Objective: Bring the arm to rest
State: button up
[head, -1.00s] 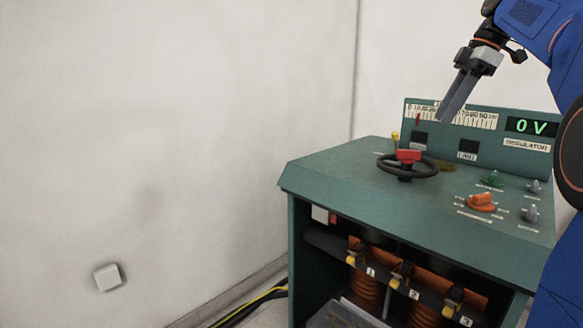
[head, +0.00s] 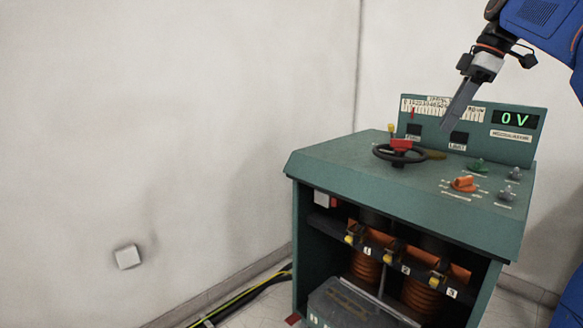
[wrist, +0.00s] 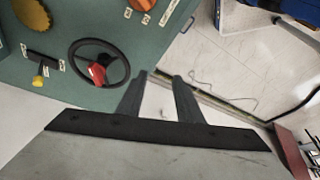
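My gripper (head: 449,122) hangs from the arm at the upper right of the head view, in front of the panel of the green console (head: 330,168). Its fingers point down and left. In the wrist view my gripper (wrist: 161,78) shows two dark fingers with a gap between them and nothing held. The handwheel (head: 399,153), black with a red part, lies apart from the fingers; it also shows in the wrist view (wrist: 98,62).
Cables (head: 240,300) run along the floor at left. A wall stands behind.

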jog(key=s+a+f+m+t+h, duration=0.1)
jog(key=s+f+m, duration=0.3)
jog(key=s+f, duration=0.5)
jog(key=s+a+f+m+t+h, duration=0.1)
jog(key=s+a+f+m, duration=0.3)
jog(key=s+f, duration=0.5)
jog(key=s+a+f+m+t+h, duration=0.1)
jog(key=s+f+m, duration=0.4)
jog(key=f, duration=1.3)
jog(key=s+a+h, duration=0.1)
jog(key=s+a, duration=0.1)
jog(key=s, duration=0.2)
jog(key=shift+s, duration=0.4)
jog(key=shift+r, duration=0.1)
